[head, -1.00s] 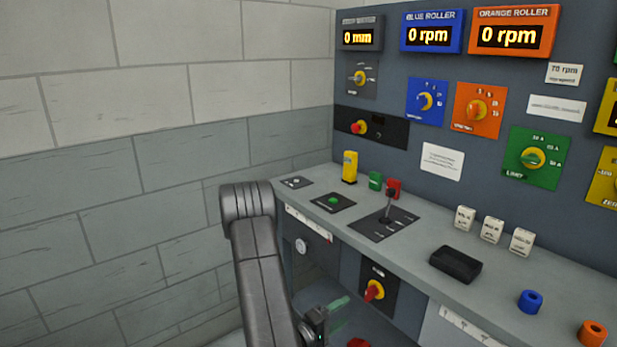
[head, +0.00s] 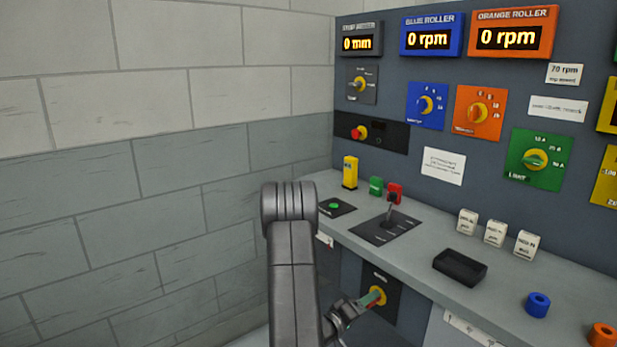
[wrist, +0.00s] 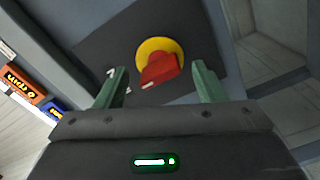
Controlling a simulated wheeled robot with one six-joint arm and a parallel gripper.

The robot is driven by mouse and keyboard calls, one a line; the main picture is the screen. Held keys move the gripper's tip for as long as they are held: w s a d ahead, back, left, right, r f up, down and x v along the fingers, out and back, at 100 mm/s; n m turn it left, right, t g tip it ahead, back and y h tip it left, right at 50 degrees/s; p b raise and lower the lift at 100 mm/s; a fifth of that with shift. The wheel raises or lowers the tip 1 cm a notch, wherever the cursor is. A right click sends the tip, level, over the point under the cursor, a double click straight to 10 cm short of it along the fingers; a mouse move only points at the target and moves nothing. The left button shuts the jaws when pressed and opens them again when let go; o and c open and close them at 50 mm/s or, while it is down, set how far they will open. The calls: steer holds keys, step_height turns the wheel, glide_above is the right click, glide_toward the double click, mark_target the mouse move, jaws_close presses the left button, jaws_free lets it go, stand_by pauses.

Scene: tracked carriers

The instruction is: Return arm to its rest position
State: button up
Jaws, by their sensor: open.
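My gripper (head: 366,302) is low on the front of the console in the head view, close to a yellow knob (head: 378,296) on a dark plate. In the wrist view the two green fingers of my gripper (wrist: 161,78) are apart. The knob there has a red handle (wrist: 160,69) on a yellow round base (wrist: 170,52). The handle appears between the fingertips, with gaps on both sides. I cannot tell how far the tips are from it in depth. My dark arm (head: 292,270) rises left of the console in the head view.
The console desk (head: 400,262) holds a lever (head: 389,212), a black tray (head: 460,281), white blocks and a blue ring (head: 537,305). A panel with dials and displays (head: 431,36) stands behind. A block wall (head: 120,190) bounds the left, with free room before it.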

steer(key=m+b, duration=1)
steer(key=m, duration=0.2)
steer(key=shift+m+b, duration=0.4)
steer(key=shift+a+r, duration=0.1)
